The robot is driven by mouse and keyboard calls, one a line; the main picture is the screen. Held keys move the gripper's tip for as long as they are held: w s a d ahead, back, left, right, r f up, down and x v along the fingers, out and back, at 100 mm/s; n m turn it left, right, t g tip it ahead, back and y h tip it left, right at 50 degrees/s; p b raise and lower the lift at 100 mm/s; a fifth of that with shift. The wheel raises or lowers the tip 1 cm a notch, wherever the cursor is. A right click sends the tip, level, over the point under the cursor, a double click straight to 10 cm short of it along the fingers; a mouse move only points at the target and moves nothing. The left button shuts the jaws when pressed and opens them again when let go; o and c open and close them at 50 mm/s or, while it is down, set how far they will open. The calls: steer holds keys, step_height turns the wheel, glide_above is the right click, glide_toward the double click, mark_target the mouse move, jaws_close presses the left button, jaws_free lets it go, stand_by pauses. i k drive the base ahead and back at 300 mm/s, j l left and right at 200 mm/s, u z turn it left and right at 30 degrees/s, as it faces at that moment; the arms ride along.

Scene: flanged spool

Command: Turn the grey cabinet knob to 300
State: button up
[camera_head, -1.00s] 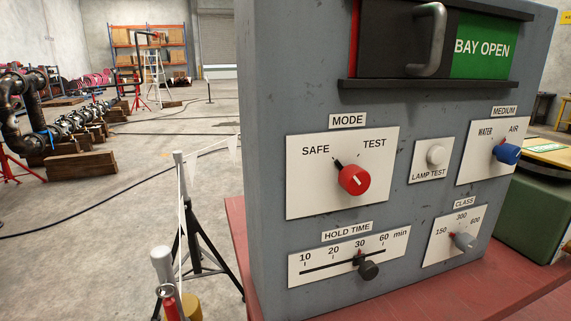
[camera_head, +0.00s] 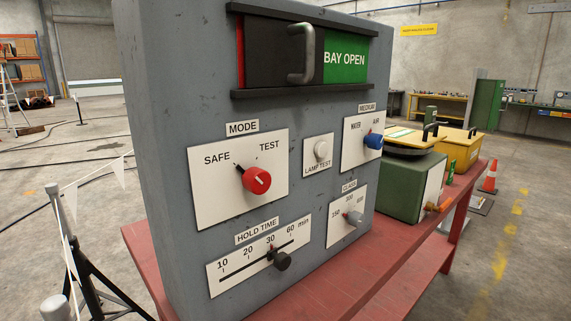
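The grey cabinet (camera_head: 190,110) stands on a red bench. Its grey knob (camera_head: 354,217) is on the CLASS plate (camera_head: 340,228) at the lower right of the front face. The plate reads 150, 300 and 600 from left to right; 600 is partly hard to read. The knob's small red pointer mark shows on its left side, towards 150. My gripper is not in view.
Near the knob are the red MODE knob (camera_head: 257,180), blue MEDIUM knob (camera_head: 373,141), white LAMP TEST button (camera_head: 321,149) and black HOLD TIME slider (camera_head: 282,261). A green box (camera_head: 405,190) stands right of the cabinet on the red bench (camera_head: 385,265).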

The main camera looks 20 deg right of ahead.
mark_target(355, 219)
steer(key=i+l+z, duration=0.1)
steer(key=l, duration=0.3)
steer(key=i+l+z, duration=0.15)
steer(key=i+l, duration=0.15)
steer(key=i+l+z, duration=0.1)
steer(key=i+l, duration=0.15)
steer(key=l, duration=0.25)
